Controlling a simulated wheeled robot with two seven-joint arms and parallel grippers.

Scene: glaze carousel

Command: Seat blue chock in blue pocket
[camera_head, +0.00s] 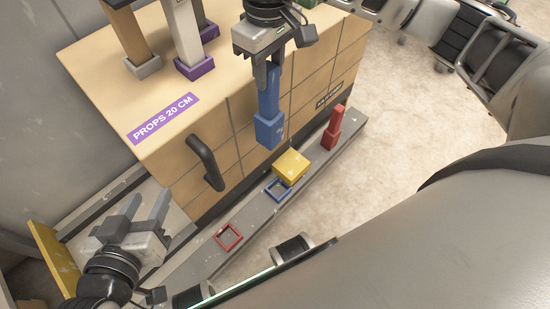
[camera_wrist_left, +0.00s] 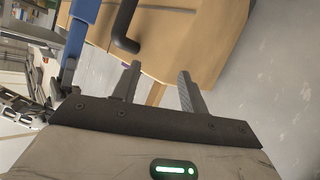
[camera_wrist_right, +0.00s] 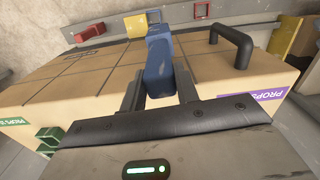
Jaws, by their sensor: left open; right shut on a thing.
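The blue chock (camera_head: 268,130) hangs below my right gripper (camera_head: 270,70), which is shut on its upper part. It also shows between the fingers in the right wrist view (camera_wrist_right: 158,62). The chock is held roughly upright above the grey ledge, apart from it. The blue pocket (camera_head: 270,195) is an empty square frame on the ledge, lower than the chock and slightly right of it. A yellow block (camera_head: 291,166) sits right beside it and hides part of its far edge. My left gripper (camera_head: 145,205) is open and empty at the lower left.
A red chock (camera_head: 331,138) stands at the ledge's far end. An empty red pocket (camera_head: 236,245) lies nearer on the ledge (camera_head: 258,222). The tan cabinet with a black handle (camera_head: 205,162) borders the ledge. Several props stand on its top. Open floor lies to the right.

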